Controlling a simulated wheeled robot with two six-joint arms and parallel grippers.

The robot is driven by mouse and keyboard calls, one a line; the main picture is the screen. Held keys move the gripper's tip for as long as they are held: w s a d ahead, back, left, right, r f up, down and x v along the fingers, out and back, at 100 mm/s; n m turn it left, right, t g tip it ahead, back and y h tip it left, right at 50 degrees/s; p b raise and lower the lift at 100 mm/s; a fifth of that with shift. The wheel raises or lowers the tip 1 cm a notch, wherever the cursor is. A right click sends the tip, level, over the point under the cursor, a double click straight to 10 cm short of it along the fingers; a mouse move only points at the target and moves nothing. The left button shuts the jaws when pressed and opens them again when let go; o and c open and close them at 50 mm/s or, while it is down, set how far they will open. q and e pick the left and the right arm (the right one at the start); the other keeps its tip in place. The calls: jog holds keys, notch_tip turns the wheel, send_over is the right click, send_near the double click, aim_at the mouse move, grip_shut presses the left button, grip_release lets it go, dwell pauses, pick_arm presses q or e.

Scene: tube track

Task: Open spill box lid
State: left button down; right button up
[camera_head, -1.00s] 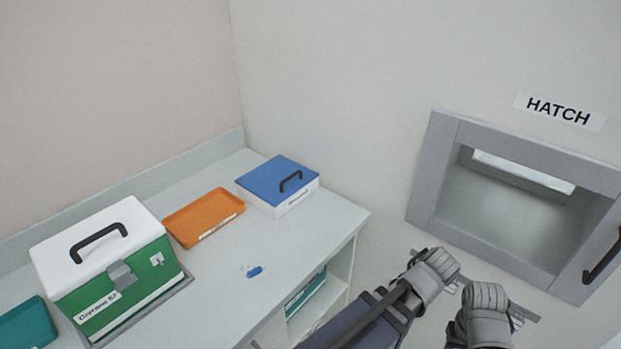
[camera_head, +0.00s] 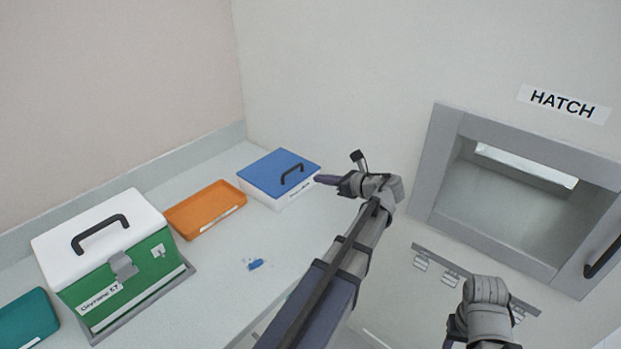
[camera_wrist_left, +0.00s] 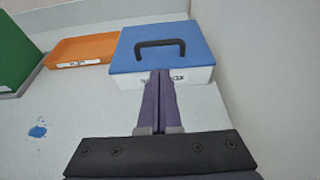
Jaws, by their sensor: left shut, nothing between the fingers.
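The spill box (camera_head: 292,201) is white with a closed blue lid (camera_head: 272,174) and a black arched handle (camera_head: 292,174). It stands at the back of the counter, against the corner by the right wall. My left gripper (camera_head: 319,180) is shut and empty, its fingers pointing at the box's right front edge in the head view. In the left wrist view the shut fingers (camera_wrist_left: 160,75) reach toward the box's front, below the handle (camera_wrist_left: 160,47), and hide part of the label. Contact cannot be told. My right arm shows at the lower right; its fingers are out of view.
An orange tray (camera_head: 205,209) lies left of the box. A green case (camera_head: 117,277) with a white lid stands further left, beside a teal object (camera_head: 26,319). A blue spill (camera_head: 255,264) marks the counter. An open hatch (camera_head: 520,205) is in the right wall, above a hook rail (camera_head: 440,262).

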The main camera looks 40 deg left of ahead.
pick_arm(q)
jog(key=b+x, duration=0.2)
jog(key=x, duration=0.7)
jog(key=shift+f+b, duration=0.1)
jog(key=shift+b, duration=0.3)
jog(key=shift+a, duration=0.1)
